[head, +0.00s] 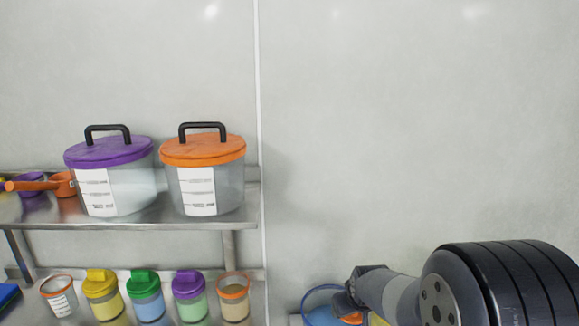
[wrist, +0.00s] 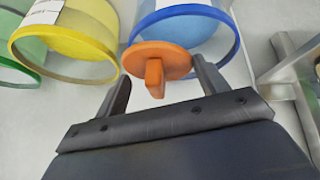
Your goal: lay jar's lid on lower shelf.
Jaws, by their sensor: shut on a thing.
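My gripper (wrist: 160,72) is shut on an orange lid (wrist: 152,50) with a raised tab, held by its edges between the two fingers. In the head view, part of the orange lid (head: 352,318) shows beside my gripper (head: 348,303), low in the picture and right of the shelves. The lower shelf (head: 258,272) carries a row of small jars. Two jars with orange rims look open: one at the right end (head: 234,298) and one at the left (head: 60,297). I cannot tell which one the lid fits.
The lower shelf also holds yellow- (head: 102,293), green- (head: 146,296) and purple-lidded (head: 189,295) jars. The upper shelf (head: 130,225) above them bears purple-lidded (head: 112,185) and orange-lidded (head: 205,180) bins. Blue-rimmed (wrist: 185,30) and yellow-rimmed (wrist: 70,38) containers lie just beyond the held lid.

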